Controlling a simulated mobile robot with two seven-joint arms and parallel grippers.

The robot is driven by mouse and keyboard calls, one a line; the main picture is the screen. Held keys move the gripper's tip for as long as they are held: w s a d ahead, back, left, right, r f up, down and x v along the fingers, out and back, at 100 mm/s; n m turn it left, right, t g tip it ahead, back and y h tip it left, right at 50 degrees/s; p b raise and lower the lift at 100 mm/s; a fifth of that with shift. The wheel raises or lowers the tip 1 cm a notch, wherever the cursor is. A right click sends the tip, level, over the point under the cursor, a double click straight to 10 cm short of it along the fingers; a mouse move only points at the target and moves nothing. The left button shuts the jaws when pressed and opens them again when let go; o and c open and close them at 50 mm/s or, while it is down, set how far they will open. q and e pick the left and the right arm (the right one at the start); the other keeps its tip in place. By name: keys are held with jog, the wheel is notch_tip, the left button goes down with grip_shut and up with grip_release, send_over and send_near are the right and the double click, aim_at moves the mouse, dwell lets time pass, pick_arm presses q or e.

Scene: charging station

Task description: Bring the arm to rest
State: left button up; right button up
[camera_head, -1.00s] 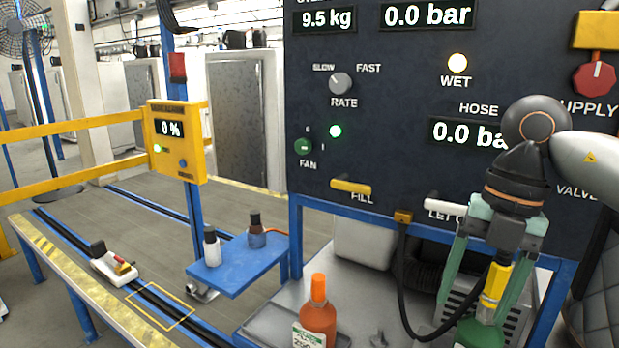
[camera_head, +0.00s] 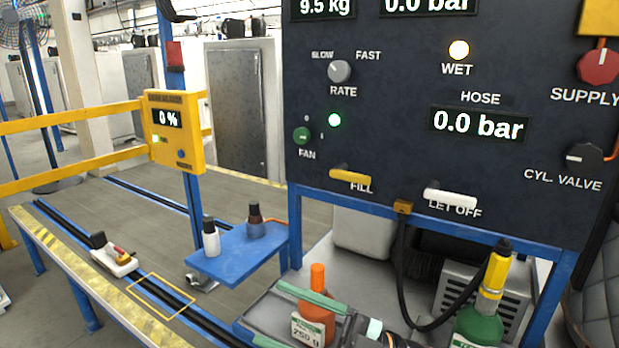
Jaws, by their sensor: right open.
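My right gripper (camera_head: 272,314) is low in the camera_head view, at the bottom edge, pointing left. A green cylinder (camera_head: 480,328) with a yellow and black top stands to the right, apart from the gripper. My left gripper is not in view.
The dark panel (camera_head: 400,110) with knobs, FILL and LET OFF handles and displays stands behind. A black hose (camera_head: 402,280) hangs from it towards the cylinder. A blue shelf (camera_head: 238,255) holds two small bottles. A rail with a small white carriage (camera_head: 115,258) lies left.

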jog(key=w+d+f+m+t+h, duration=0.2)
jog(key=d+f+m+t+h, duration=0.35)
jog(key=f+m+t, duration=0.3)
jog(key=w+d+f+m+t+h, duration=0.35)
jog(key=f+m+t+h, duration=0.35)
jog(key=f+m, duration=0.3)
jog(key=s+d+f+m+g+h, duration=0.2)
jog(key=s+d+f+g+h, duration=0.2)
jog(key=s+f, duration=0.5)
jog(key=s+d+f+m+g+h, duration=0.3)
jog(key=s+d+f, duration=0.3)
jog(key=f, duration=0.8)
jog(key=s+g+h, duration=0.1)
jog(key=s, duration=0.2)
jog(key=shift+s+d+f, duration=0.15)
jog(key=shift+s+d, duration=0.15)
jog(key=shift+d, duration=0.05)
